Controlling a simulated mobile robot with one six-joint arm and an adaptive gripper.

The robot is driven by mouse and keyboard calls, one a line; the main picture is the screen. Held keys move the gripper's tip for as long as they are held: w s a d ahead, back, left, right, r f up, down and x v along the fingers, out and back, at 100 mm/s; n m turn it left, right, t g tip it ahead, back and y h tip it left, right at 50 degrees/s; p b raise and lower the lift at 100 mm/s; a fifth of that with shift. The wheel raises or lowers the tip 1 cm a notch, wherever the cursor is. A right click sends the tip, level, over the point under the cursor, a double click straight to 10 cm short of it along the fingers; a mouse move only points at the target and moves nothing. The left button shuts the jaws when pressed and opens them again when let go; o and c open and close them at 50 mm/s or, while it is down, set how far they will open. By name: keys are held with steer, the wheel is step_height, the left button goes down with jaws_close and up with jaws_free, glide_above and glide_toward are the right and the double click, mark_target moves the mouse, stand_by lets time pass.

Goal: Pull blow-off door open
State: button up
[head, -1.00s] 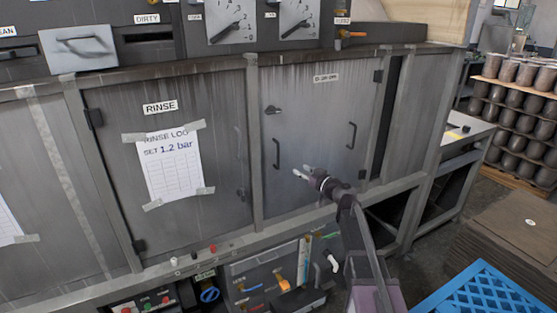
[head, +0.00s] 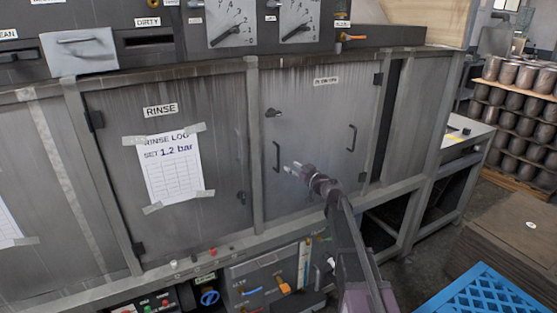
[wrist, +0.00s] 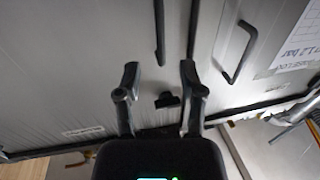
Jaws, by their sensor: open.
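The blow-off door (head: 315,135) is a grey, shut panel right of the rinse door. My gripper (head: 291,168) is open and empty in front of the door, just right of the left handle in the head view. In the wrist view my gripper (wrist: 158,70) has its fingers apart. No contact is visible.
The rinse door (head: 220,125) with its taped log sheet (head: 170,168) is on the left. A control box (head: 270,285) sits below the doors. A blue crate (head: 485,295) and racks of brown pots (head: 515,120) stand to the right.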

mark_target(278, 159)
steer(key=x, duration=0.8)
steer(key=shift+w+a, duration=0.25)
jaws_close()
